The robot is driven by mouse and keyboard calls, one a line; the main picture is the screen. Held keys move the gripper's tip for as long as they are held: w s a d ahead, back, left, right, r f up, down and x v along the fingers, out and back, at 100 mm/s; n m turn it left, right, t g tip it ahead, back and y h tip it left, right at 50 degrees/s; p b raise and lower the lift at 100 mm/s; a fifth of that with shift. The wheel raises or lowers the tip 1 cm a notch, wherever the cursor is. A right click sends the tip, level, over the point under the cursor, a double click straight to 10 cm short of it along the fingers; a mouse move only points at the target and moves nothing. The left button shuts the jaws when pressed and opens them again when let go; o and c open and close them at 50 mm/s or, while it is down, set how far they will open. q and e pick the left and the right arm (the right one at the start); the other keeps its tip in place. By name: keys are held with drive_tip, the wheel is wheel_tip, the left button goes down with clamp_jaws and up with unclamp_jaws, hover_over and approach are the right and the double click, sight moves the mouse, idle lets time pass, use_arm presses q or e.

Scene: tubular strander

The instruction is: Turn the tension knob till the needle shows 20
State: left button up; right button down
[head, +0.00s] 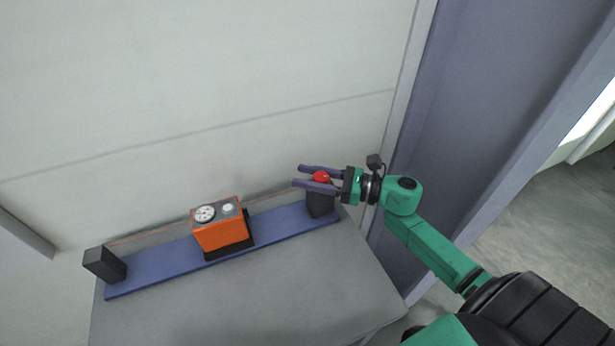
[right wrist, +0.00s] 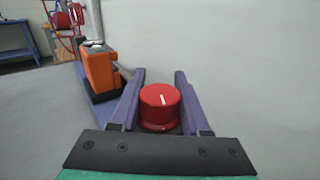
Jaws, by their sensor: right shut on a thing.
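The red tension knob (head: 321,177) sits on a dark block (head: 320,204) at the right end of a blue rail. My right gripper (head: 298,175) reaches in from the right and is shut on the knob, one finger on each side. In the right wrist view the knob (right wrist: 160,107) stands between the two purple fingers, with a white mark line on its top. The round dial (head: 204,213) is on top of an orange box (head: 221,234); its needle is too small to read. The dial's face does not show in the right wrist view. My left gripper is not in view.
The blue rail (head: 170,268) lies along the back of a grey table (head: 260,295), against a pale wall. A black block (head: 104,264) stands at its left end. A small pale button (head: 227,207) sits beside the dial. The table's front is clear.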

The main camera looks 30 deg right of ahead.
sight(319, 173)
drive_tip(key=m+t+h, duration=0.2)
drive_tip(key=d+m+t+h, duration=0.1)
drive_tip(key=m+h, duration=0.1)
drive_tip(key=h, duration=0.1)
drive_tip(key=w+m+t+h, duration=0.1)
drive_tip(key=m+t+h, duration=0.1)
drive_tip(key=h, duration=0.1)
drive_tip(key=shift+d+t, duration=0.15)
drive_tip(key=shift+t, duration=0.15)
drive_tip(key=m+h, duration=0.1)
drive_tip(key=h, duration=0.1)
drive_tip(key=m+h, duration=0.1)
drive_tip(key=h, duration=0.1)
drive_tip(key=d+m+h, duration=0.1)
drive_tip(key=shift+r+m+t+h, duration=0.1)
drive_tip(key=shift+m+t+h, duration=0.3)
drive_tip(key=shift+d+m+g+h+p, duration=0.2)
drive_tip(key=shift+m+h, duration=0.5)
drive_tip(key=shift+h, duration=0.4)
drive_tip(key=shift+d+m+g+h+p, duration=0.15)
drive_tip(key=shift+m+h, duration=0.55)
drive_tip(key=shift+h, duration=0.4)
drive_tip(key=shift+c, duration=1.9)
unclamp_jaws()
